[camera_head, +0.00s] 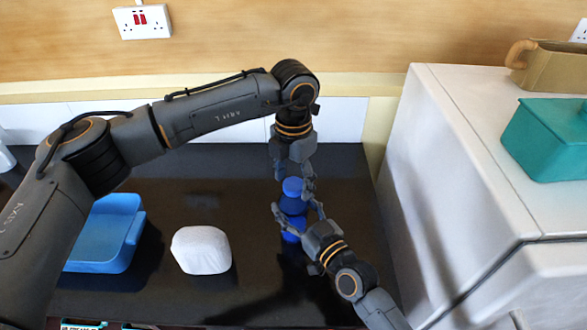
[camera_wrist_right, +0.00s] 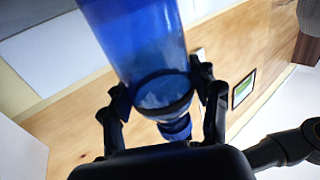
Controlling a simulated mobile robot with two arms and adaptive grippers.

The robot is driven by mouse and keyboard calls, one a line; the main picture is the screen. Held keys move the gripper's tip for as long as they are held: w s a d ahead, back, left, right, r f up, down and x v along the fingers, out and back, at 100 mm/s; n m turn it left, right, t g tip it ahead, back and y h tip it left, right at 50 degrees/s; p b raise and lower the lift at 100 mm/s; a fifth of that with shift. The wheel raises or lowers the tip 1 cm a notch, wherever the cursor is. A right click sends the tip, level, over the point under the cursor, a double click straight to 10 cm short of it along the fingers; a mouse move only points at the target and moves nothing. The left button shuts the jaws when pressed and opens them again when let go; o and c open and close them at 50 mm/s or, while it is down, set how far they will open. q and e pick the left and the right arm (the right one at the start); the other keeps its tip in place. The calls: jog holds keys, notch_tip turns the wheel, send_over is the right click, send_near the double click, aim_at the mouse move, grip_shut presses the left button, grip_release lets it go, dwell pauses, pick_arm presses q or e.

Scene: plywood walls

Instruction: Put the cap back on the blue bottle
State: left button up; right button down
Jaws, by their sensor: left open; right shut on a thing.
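The blue bottle (camera_head: 291,207) stands upright on the dark counter. My right gripper (camera_head: 299,209) is shut around its body from the lower right. In the right wrist view the bottle (camera_wrist_right: 137,35) lies between the two fingers (camera_wrist_right: 163,88). The blue cap (camera_head: 292,186) is at the bottle's top, and in the right wrist view the cap (camera_wrist_right: 176,128) is at the narrow end. Whether it is seated on the neck I cannot tell. My left gripper (camera_head: 296,181) points down from above, open, with its fingers close beside the cap.
A white rounded block (camera_head: 201,250) and a blue open container (camera_head: 112,228) are on the counter to the left. A white cabinet (camera_head: 455,140) rises at the right, with a teal box (camera_head: 548,140) and a tan mug (camera_head: 550,68) on top. A wall is behind.

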pick_arm(q)
jog(key=c, duration=1.2)
jog(key=o, duration=1.3)
jog(key=shift+o, duration=0.2)
notch_tip(320, 180, up, 12)
